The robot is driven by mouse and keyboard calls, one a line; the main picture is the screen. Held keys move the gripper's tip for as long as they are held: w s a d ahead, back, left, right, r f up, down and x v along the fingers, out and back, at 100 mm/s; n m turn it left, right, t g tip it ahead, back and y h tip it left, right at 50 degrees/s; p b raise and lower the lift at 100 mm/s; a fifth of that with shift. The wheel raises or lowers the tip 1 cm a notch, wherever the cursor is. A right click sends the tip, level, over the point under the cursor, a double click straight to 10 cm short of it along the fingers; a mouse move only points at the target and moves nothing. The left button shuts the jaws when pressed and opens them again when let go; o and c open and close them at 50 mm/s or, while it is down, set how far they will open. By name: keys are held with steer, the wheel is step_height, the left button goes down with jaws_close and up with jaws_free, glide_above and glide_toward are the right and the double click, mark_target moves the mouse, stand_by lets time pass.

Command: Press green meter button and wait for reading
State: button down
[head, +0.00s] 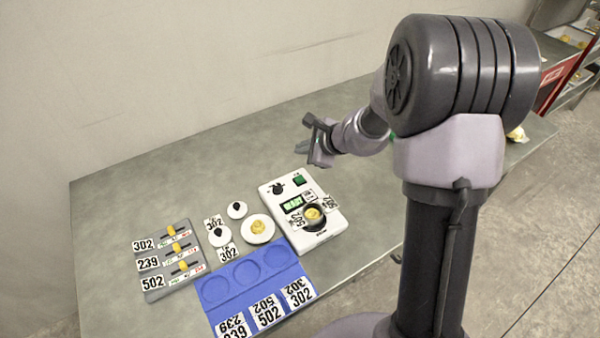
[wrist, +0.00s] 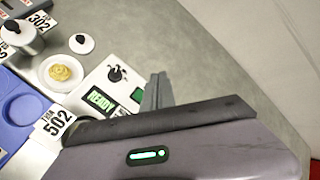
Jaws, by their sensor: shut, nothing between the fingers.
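The white meter (head: 277,204) stands on the grey bench, with a green button (head: 299,181) at its top right, a dark knob and a lit green display (head: 293,203). In the wrist view the display (wrist: 100,100) appears to read READY. A round dark-rimmed well on the meter holds a yellow piece (head: 313,214). My gripper (head: 300,147) is shut and empty, raised above the bench behind the meter. In the wrist view its fingers (wrist: 157,80) are beside the green button (wrist: 136,95), partly covering that area; contact is not evident.
A blue tray (head: 232,287) with round recesses and number cards lies in front of the meter. A grey slider board (head: 155,283) lies farther left. The bench behind is clear.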

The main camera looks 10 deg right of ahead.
steer(key=b, duration=0.7)
glide_above(302, 180)
step_height(302, 180, down, 8)
steer(key=shift+f+b, duration=0.4)
steer(key=shift+b, duration=0.05)
stand_by(1.5)
steer(key=shift+f+b, duration=0.4)
steer(key=shift+b, duration=0.2)
steer(key=shift+f+b, duration=0.45)
steer(key=shift+b, duration=0.1)
stand_by(0.4)
steer(key=shift+r, duration=0.15)
steer(key=shift+r+p, duration=0.65)
steer(key=shift+r, duration=0.15)
